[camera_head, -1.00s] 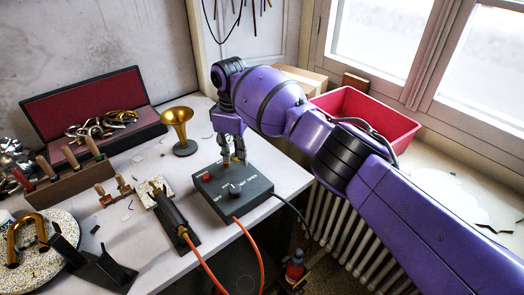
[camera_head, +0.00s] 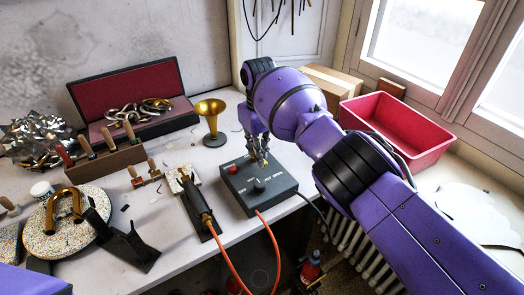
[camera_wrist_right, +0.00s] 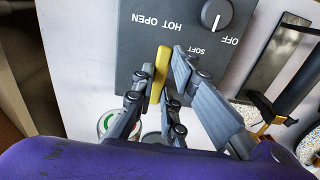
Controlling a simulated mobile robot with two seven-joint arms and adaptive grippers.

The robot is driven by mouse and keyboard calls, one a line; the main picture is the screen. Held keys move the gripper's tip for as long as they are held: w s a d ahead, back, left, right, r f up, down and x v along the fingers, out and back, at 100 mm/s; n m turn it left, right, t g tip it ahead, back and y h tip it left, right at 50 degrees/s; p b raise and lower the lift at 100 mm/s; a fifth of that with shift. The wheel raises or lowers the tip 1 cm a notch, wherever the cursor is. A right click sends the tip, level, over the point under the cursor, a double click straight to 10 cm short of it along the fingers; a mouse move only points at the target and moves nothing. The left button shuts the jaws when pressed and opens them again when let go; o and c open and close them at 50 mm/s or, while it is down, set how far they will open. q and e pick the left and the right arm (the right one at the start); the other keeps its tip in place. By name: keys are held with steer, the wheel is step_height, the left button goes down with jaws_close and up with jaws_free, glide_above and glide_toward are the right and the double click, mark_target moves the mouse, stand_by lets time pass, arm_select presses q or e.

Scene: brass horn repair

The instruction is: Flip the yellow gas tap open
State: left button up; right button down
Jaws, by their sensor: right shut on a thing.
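The yellow gas tap (camera_wrist_right: 159,75) is a small yellow lever at the edge of a dark grey control box (camera_wrist_right: 135,45). In the wrist view, it lies between the two fingers of my right gripper (camera_wrist_right: 161,70), which is shut on it. In the head view, my right gripper (camera_head: 257,160) points down at the back edge of the control box (camera_head: 237,195). The tap is mostly hidden there by the fingers. The box carries a black knob (camera_head: 259,185) and OFF, SOFT and HOT OPEN lettering.
A brass horn bell (camera_head: 210,108) stands behind the box. A torch (camera_head: 195,200) on a stand lies to its left, with orange hoses at the front. A red bin (camera_head: 395,130) is right of my arm. A round speckled plate (camera_head: 42,235) is at the left.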

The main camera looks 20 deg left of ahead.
stand_by(0.3)
steer(key=c, duration=1.8)
jaws_free()
steer(key=shift+o, duration=0.2)
steer(key=shift+r, duration=0.1)
step_height(320, 180, up, 12)
